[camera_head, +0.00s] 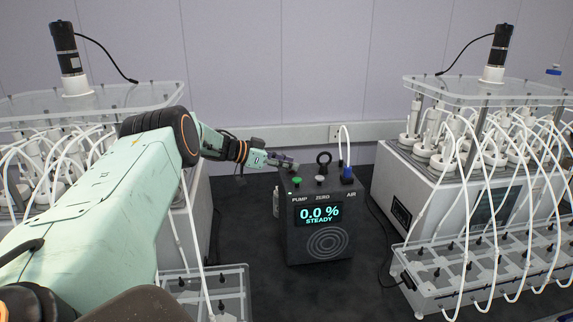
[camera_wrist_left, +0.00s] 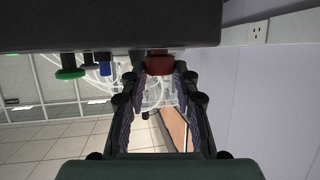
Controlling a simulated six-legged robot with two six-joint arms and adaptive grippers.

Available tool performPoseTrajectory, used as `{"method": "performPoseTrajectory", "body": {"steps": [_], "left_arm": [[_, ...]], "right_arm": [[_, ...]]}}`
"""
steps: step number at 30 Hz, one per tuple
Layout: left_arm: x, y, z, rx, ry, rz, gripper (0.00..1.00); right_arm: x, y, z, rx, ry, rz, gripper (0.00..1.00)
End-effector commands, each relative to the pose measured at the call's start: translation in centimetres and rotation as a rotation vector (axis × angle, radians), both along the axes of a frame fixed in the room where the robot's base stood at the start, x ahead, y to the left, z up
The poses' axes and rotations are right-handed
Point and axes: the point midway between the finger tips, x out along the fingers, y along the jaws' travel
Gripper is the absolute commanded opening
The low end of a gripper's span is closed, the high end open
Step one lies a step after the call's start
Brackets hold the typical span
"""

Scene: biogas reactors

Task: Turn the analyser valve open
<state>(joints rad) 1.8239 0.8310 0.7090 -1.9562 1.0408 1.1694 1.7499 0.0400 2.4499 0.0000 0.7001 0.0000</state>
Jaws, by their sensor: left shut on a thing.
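The dark analyser box (camera_head: 318,232) stands on the black bench in the head view, and its screen reads 0.0 % STEADY. My left gripper (camera_head: 284,165) reaches its upper left, behind the green button. In the left wrist view the box's dark body (camera_wrist_left: 110,28) fills the top. There a dark red knob (camera_wrist_left: 160,65), which looks like the valve, sits between the fingertips of my left gripper (camera_wrist_left: 157,80), which is shut on it. The knob is not clear in the head view, so I cannot tell its turn angle. My right gripper is not in view.
Reactor units with many white tubes stand at the left (camera_head: 95,98) and right (camera_head: 490,92). A green button (camera_head: 296,181) and a blue connector (camera_head: 347,175) with a white tube sit atop the analyser. Dark bench is bare in front.

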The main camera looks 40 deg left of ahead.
Motion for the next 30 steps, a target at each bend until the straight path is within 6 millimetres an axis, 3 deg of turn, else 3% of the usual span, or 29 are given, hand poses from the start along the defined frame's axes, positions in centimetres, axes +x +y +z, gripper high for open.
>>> {"method": "performPoseTrajectory", "body": {"steps": [9,10,18,30], "left_arm": [[-0.11,-0.11,-0.30,-0.001,0.008,-0.006,0.00],[-0.11,-0.11,-0.30,-0.001,0.008,-0.006,0.31],[-0.07,-0.10,-0.19,-0.001,0.005,-0.005,0.53],[-0.02,-0.05,0.62,0.000,0.001,-0.004,0.53]], "right_arm": [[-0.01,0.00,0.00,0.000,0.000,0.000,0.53],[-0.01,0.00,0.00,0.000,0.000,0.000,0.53],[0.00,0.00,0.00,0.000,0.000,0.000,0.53],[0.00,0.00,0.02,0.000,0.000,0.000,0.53]]}}
